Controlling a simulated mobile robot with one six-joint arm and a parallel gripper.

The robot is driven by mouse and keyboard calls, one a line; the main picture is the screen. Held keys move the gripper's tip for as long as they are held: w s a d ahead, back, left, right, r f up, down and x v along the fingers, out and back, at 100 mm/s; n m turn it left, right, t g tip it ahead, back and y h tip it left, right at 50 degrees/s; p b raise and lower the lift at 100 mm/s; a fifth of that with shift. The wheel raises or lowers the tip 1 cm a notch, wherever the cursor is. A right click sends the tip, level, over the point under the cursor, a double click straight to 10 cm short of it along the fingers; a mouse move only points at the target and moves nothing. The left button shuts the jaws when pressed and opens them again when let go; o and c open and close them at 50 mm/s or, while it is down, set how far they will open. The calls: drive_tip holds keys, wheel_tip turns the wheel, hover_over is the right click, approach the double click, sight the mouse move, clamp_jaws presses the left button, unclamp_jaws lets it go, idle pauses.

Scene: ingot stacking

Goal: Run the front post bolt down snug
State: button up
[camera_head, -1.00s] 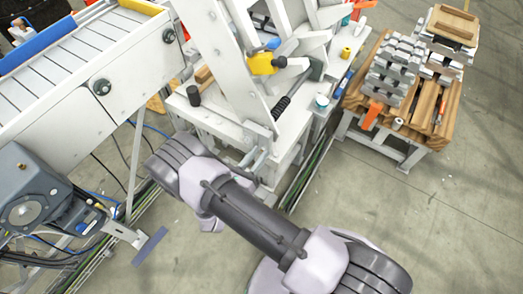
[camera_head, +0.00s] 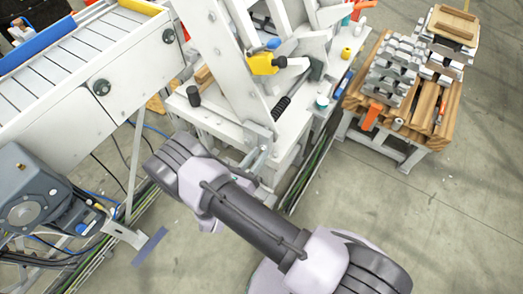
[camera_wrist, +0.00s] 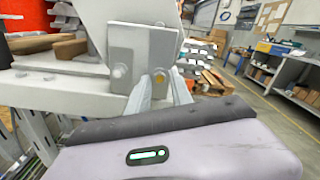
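The front post (camera_head: 222,65) is a pale, leaning post with a bracket (camera_wrist: 128,48) at its foot. A second, grey bolt head (camera_wrist: 119,71) shows to the left on the bracket.
A conveyor (camera_head: 65,65) stands left of the post. A yellow-and-grey clamp (camera_head: 264,63) and a black spring (camera_head: 281,108) are on the machine. A wooden pallet (camera_head: 425,125) with stacked ingots (camera_head: 394,68) stands right. The floor (camera_head: 450,220) at the lower right is open.

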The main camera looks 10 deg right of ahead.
drive_tip(key=v, duration=0.5)
drive_tip(key=shift+w+d+r, duration=0.1)
idle(0.3)
drive_tip(key=s+d+r+m+g+y, duration=0.1)
drive_tip(key=s+d+r+m+g, duration=0.3)
drive_tip(key=d+r+m+g, duration=0.45)
drive_tip(key=s+d+r+m+g, duration=0.3)
drive_tip(key=d+r+m+g, duration=0.25)
drive_tip(key=r+m, duration=0.65)
drive_tip(key=s+a+r+m+t+y, duration=0.2)
drive_tip(key=s+r+m+y, duration=0.2)
drive_tip(key=r+m+y, duration=0.2)
drive_tip(key=s+a+r+m+t+y, duration=0.2)
drive_tip(key=r+m+y, duration=0.4)
drive_tip(key=m, duration=0.4)
drive_tip(key=s+r+t, duration=0.1)
drive_tip(key=s, duration=0.1)
drive_tip(key=shift+s+a+r+t, duration=0.2)
drive_tip(key=shift+s+r+t, duration=0.1)
drive_tip(key=shift+s+r, duration=0.05)
